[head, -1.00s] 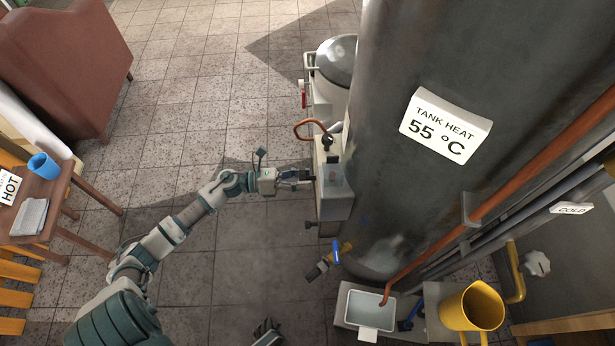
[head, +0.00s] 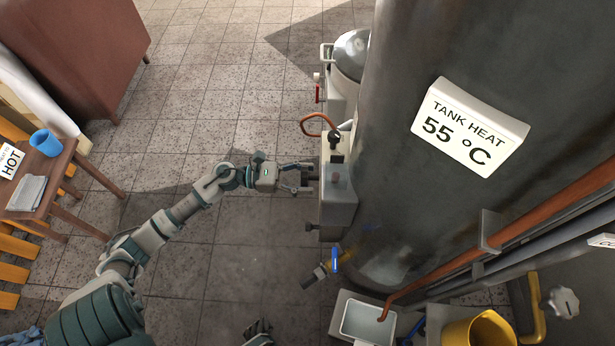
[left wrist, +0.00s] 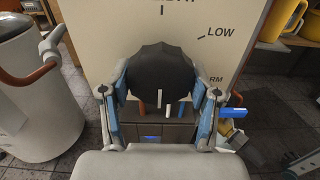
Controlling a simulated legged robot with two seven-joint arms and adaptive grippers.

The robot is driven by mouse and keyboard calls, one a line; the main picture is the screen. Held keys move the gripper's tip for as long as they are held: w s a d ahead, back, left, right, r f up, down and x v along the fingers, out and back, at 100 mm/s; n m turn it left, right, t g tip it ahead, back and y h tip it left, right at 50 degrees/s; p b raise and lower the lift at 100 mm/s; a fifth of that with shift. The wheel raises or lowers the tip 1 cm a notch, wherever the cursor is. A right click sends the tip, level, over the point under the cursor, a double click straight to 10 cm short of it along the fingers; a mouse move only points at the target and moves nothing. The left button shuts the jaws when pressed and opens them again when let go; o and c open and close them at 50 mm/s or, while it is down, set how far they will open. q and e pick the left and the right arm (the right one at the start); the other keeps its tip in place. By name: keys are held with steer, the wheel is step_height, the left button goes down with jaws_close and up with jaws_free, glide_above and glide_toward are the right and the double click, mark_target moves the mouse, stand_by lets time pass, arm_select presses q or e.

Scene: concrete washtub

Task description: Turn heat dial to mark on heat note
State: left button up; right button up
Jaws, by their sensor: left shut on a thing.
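The heat dial is a dark round knob (left wrist: 160,72) in the left wrist view, in front of a pale panel (left wrist: 120,30) printed LOW and, lower, a partly hidden word ending in RM. My left gripper (left wrist: 161,92) is shut on the knob, with one blue-padded finger on each side. A short white line shows low on the knob. In the head view my left gripper (head: 308,179) reaches the left side of the grey-white control box (head: 338,205); the knob is hard to see there. The heat note (head: 467,127) on the tank reads TANK HEAT 55 °C.
The large grey tank (head: 410,200) stands right of the box. A copper loop handle (head: 313,122) and a blue-handled tap (head: 334,260) are near my left gripper. A white basin (head: 368,320) and yellow pail (head: 474,333) are lower right. Tiled floor (head: 230,90) left of the box is clear.

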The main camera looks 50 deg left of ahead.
arm_select(q)
steer(key=shift+w+a+r, duration=0.1)
steer(key=shift+r, duration=0.1)
steer(key=o, duration=1.2)
steer(key=shift+c, duration=0.2)
steer(key=v, duration=1.2)
steer(key=shift+f, duration=0.15)
